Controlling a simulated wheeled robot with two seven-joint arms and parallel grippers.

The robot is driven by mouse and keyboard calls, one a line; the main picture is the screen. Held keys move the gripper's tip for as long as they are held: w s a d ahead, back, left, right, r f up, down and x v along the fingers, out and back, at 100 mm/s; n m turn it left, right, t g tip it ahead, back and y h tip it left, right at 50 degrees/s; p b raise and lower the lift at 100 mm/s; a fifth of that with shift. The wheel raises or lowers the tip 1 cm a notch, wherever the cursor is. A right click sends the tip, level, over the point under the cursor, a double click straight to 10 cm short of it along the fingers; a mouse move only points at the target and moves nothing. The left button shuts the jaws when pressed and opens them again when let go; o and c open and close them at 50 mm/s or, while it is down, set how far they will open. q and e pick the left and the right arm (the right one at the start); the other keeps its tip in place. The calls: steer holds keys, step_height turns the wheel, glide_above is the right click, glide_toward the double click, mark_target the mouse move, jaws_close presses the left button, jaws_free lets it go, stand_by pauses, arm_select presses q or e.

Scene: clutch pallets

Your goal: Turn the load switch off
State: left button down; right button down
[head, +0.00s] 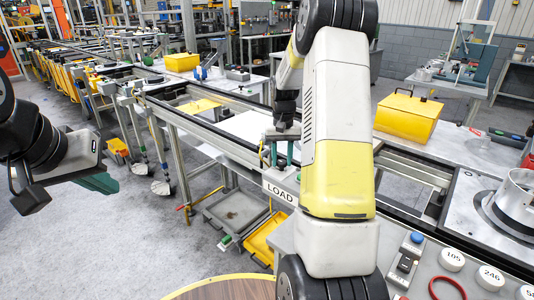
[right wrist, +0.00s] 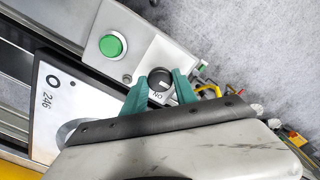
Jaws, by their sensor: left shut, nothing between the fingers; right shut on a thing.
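The load switch is a round black knob (right wrist: 159,86) on a pale panel, with an "ON" label beside it, upside down in the right wrist view. My right gripper (right wrist: 163,77) has its green fingers on either side of the knob and is shut on it. In the head view, my right gripper (head: 279,152) is above the "LOAD" sign (head: 280,192), and the knob itself cannot be made out there. My left gripper (head: 101,183) is shut and empty over the floor at the far left.
A green push button (right wrist: 112,45) sits on the same panel next to the knob. In the head view, a yellow box (head: 408,118) stands on the table behind my right arm. Open floor lies around my left gripper.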

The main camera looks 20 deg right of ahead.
mark_target(282, 162)
steer(key=c, duration=1)
jaws_free()
steer(key=shift+o, duration=0.2)
steer(key=shift+r, duration=0.1)
step_height(282, 162, up, 7)
steer(key=shift+f, duration=0.1)
steer(key=shift+r, duration=0.45)
